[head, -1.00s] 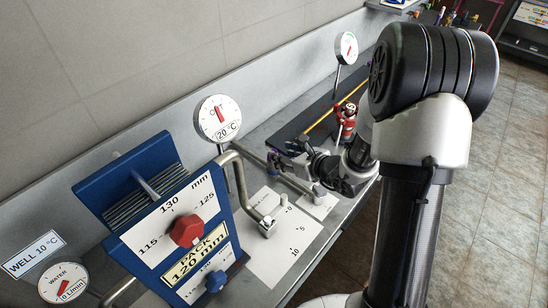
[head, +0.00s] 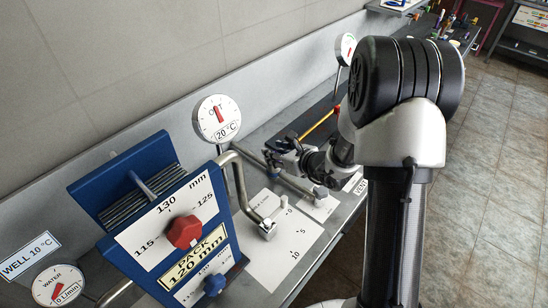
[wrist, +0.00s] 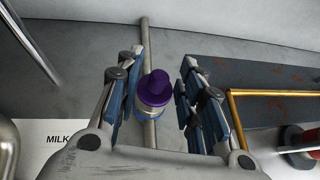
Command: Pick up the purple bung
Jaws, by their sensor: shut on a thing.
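The purple bung (wrist: 160,84) shows in the wrist view, between the two fingers of my gripper (wrist: 158,100). It has a purple top and sits over a pale, round body with a blue band low down. My gripper is shut on it, with the left finger looking closer to it than the right. In the head view my gripper (head: 284,156) is low over the bench beside the wall, and the bung cannot be made out there. Whether the bung is clear of the pale body cannot be told.
A grey pipe (wrist: 146,38) runs behind the bung. A dark mat with a yellow rod (wrist: 237,120) lies right. A blue plate pack (head: 134,167), an outlet gauge (head: 217,119) and a bent pipe (head: 240,178) stand left of my gripper. A white milk card (head: 285,255) lies in front.

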